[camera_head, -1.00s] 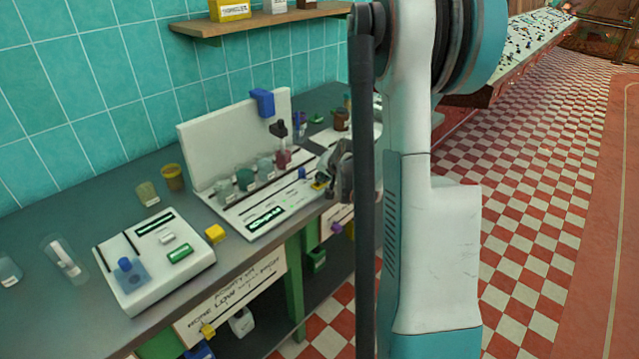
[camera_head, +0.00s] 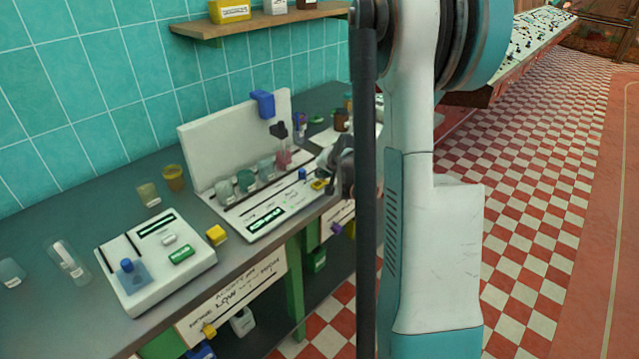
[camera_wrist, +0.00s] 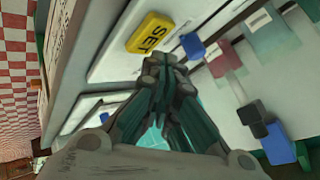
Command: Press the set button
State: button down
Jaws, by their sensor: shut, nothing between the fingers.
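The yellow set button (camera_wrist: 150,33), marked "SET", sits on the white panel of the larger device (camera_head: 243,222). In the head view the set button (camera_head: 319,184) is at the right end of that panel, just left of my gripper (camera_head: 338,168). In the wrist view my gripper (camera_wrist: 165,62) is shut and empty. Its fingertips are just beside the button's lower edge in that picture. I cannot tell whether they touch it. My arm hides part of the bench to the right.
A blue knob (camera_wrist: 193,46) stands close to the button on the same panel. Several cups stand in a row behind it, with a dark-topped dropper (camera_head: 279,131). A smaller white device (camera_head: 150,285) and a yellow block (camera_head: 217,235) are to the left.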

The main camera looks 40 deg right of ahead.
aim_at(322, 183)
jog(key=shift+r+p, duration=1.65)
jog(key=shift+r, duration=0.9)
